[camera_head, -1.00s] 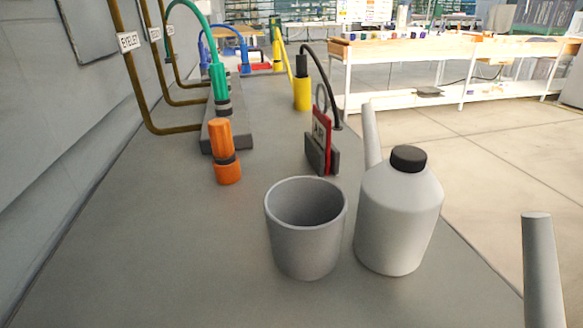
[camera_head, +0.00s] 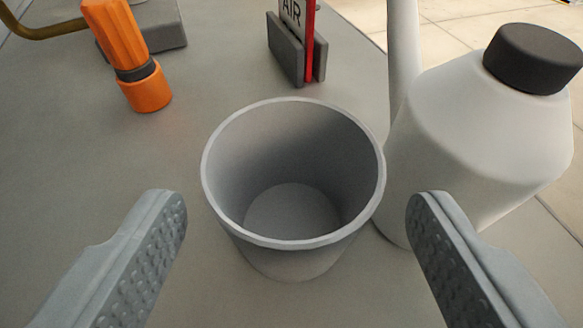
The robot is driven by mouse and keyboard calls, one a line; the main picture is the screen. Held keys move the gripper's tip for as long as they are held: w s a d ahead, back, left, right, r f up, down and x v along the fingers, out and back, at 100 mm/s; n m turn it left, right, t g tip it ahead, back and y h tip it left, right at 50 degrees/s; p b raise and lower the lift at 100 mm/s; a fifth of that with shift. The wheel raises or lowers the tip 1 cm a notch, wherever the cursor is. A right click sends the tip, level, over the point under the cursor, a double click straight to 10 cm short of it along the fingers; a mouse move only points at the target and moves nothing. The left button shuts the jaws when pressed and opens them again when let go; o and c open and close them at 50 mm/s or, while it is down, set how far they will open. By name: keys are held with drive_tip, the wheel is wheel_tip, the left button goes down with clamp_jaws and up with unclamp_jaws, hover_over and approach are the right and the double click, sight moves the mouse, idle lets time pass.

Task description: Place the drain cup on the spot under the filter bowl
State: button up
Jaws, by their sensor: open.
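The drain cup (camera_head: 300,258) is a grey, open-topped, empty cup that stands upright on the grey bench top. My gripper (camera_head: 297,210) is open, with one ridged grey finger to the left of the cup and one to the right. Both fingertips are near the cup's front half, and a gap shows between the left finger and the cup wall. The right fingertip is close to the cup's right side; I cannot tell if it touches. The filter bowl and the spot under it are not recognisable in this view.
A white bottle (camera_head: 470,140) with a black cap (camera_head: 535,58) stands close to the cup's right. An orange fitting (camera_head: 147,88) is at the upper left. A red AIR tag sits in a grey holder (camera_head: 288,50) behind the cup. The bench (camera_head: 60,150) is clear at left.

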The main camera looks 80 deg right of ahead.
sight(292, 148)
drive_tip(key=shift+f+x, duration=0.25)
drive_tip(key=shift+x, duration=2.4)
drive_tip(key=shift+a, duration=0.1)
drive_tip(key=c, duration=0.8)
drive_tip(key=shift+r, duration=5.05)
drive_tip(key=shift+c, duration=0.2)
